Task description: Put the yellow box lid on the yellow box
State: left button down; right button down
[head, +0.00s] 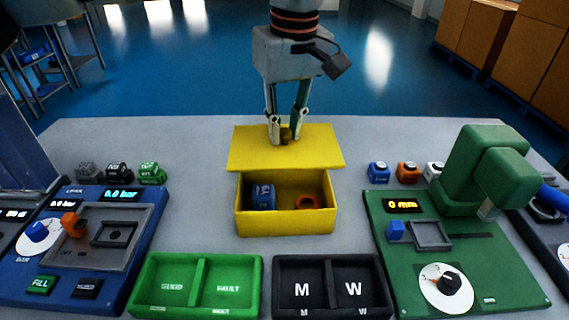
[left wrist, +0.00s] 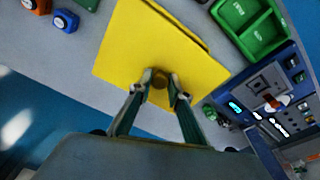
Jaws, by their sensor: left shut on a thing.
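The yellow box (head: 286,222) stands on the grey table in the middle of the head view. Its front part is open and shows a blue piece (head: 262,195) and an orange ring-like piece (head: 306,202) inside. The yellow lid (head: 258,152) is over the rear of the box, shifted back and a little left. Whether it touches the box rim I cannot tell. My left gripper (head: 287,138) is shut on the lid's small dark knob, which also shows in the left wrist view (left wrist: 159,80). In that view the lid (left wrist: 150,40) hides most of the box. My right gripper is not in view.
A green two-part tray (head: 197,286) and a black tray marked M and W (head: 332,287) lie in front of the box. A blue test panel (head: 85,245) is at left, a green press station (head: 455,245) at right. Small coloured blocks stand on both sides.

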aim_at(286, 140)
pick_arm(q)
notch_tip(286, 140, down, 4)
jog(key=shift+w+r, duration=0.1)
jog(key=shift+r, duration=0.05)
jog(key=shift+f+b, duration=0.35)
jog(key=shift+f, duration=2.15)
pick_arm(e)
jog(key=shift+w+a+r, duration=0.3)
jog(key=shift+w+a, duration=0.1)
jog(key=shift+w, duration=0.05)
pick_arm(q)
jog(key=shift+f, duration=0.1)
jog(key=shift+f, duration=0.1)
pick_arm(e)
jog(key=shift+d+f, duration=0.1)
pick_arm(q)
jog(key=c, duration=1.9)
grip_release()
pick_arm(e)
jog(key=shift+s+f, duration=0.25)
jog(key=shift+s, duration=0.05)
